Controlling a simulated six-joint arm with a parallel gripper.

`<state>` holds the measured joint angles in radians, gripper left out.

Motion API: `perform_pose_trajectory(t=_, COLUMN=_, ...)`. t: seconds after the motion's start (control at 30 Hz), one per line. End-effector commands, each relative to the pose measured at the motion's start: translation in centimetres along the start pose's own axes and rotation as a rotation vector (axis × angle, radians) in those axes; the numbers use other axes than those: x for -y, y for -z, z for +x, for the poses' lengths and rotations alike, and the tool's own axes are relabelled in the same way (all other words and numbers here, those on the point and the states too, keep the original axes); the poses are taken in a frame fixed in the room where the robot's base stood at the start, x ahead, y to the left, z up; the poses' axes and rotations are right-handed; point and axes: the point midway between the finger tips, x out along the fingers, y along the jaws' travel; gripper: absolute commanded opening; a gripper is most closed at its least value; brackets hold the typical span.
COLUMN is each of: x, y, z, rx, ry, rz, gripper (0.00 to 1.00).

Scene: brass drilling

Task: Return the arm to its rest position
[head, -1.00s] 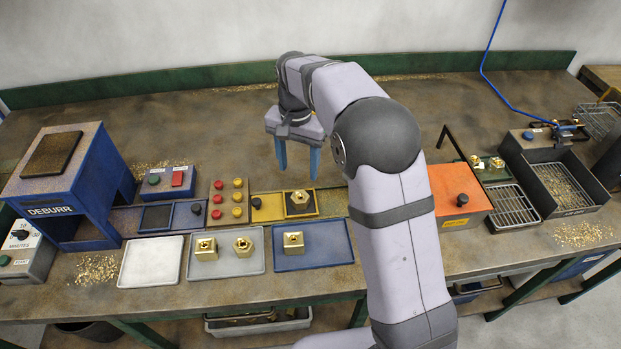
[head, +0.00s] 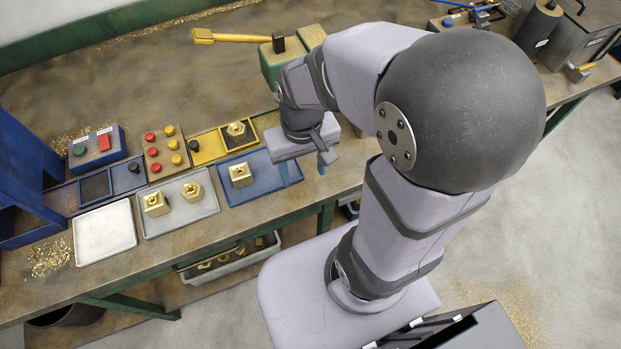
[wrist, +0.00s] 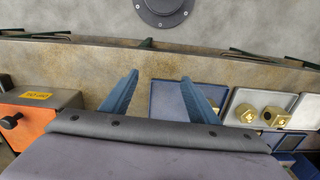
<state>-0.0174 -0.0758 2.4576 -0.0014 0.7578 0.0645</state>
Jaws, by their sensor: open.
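My gripper (head: 303,172) is open and empty. In the head view it hangs over the right end of the blue tray (head: 262,190), near the bench's front edge. One brass block (head: 241,174) sits on the blue tray, clear of the fingers. My arm reaches up from its base and bends down to the bench. The gap between fingertips and bench is hard to judge.
The grey tray (head: 208,208) holds two brass parts, and the white tray (head: 106,251) is empty. Another brass part (head: 237,129) sits in the yellow-edged fixture. A yellow-handled mallet (head: 235,38) lies behind. An orange box (wrist: 38,118) shows in the wrist view.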

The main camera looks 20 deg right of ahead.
Motion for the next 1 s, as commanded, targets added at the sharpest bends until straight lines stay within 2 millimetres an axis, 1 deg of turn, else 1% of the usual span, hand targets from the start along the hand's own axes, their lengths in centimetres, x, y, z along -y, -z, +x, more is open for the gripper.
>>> perform_pose_trajectory(t=0.03, x=-0.2, y=-1.0, z=0.3, rx=-0.001, ry=0.000, rz=-0.015, gripper=0.55)
perform_pose_trajectory(t=0.1, x=-0.4, y=-1.9, z=0.6, rx=0.000, ry=0.000, rz=-0.031, gripper=0.55)
perform_pose_trajectory(t=0.23, x=-0.6, y=-2.6, z=0.9, rx=0.000, ry=0.000, rz=-0.044, gripper=0.55)
perform_pose_trajectory(t=1.0, x=-0.6, y=-2.7, z=0.9, rx=0.002, ry=0.000, rz=-0.045, gripper=0.55)
